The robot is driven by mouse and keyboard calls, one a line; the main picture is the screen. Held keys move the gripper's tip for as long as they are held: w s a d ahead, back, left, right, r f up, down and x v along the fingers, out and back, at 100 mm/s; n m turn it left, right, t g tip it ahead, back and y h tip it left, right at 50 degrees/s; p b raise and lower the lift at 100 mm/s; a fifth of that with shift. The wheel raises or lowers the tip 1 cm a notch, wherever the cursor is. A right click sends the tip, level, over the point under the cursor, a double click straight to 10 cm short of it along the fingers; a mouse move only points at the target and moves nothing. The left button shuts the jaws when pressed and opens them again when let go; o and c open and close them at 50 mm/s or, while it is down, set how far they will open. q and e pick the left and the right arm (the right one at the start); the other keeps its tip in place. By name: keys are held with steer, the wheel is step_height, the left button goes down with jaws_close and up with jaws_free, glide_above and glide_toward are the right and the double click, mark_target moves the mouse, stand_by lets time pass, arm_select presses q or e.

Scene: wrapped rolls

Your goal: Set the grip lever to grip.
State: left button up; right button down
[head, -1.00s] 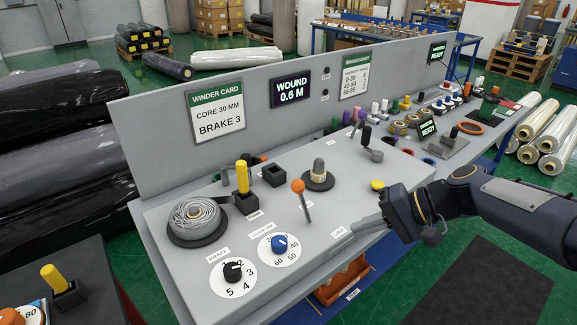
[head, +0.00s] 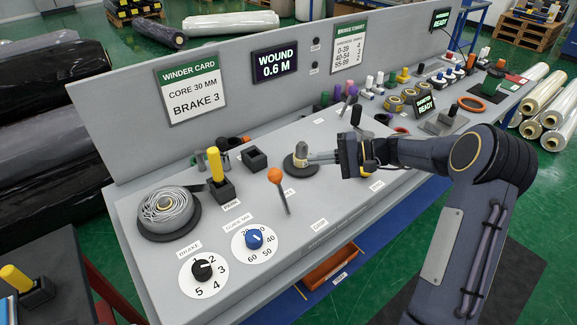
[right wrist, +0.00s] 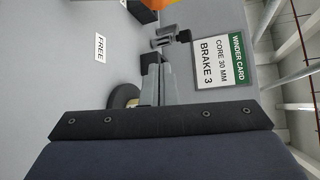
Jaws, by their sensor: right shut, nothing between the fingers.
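A lever with an orange ball knob (head: 275,175) stands on the grey console, its knob up and left of its foot. My right gripper (head: 312,158) is shut and empty. Its fingers point left over the console, right of the orange knob and beside the grey spindle (head: 301,152); I cannot tell whether they touch it. My left gripper is out of view.
A brake dial (head: 202,270), a blue-knobbed dial (head: 255,238), a grey tape roll (head: 165,208) and a yellow-handled peg (head: 215,165) stand left of the lever. The upright panel carries the winder card (head: 190,88). The console surface in front of the lever is mostly clear.

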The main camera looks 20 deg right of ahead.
mark_target(281, 192)
steer(key=p+x, duration=0.1)
steer(key=x, duration=0.4)
steer(key=p+x, duration=0.2)
steer(key=x, duration=0.3)
steer(key=shift+s+a+r, duration=0.1)
steer(key=shift+a+r, duration=0.05)
steer(key=shift+r, duration=0.05)
steer(key=s, duration=0.1)
steer(key=s+p, duration=0.1)
steer(key=shift+s+r, duration=0.3)
steer(key=shift+r, duration=0.1)
steer(key=shift+s, duration=0.55)
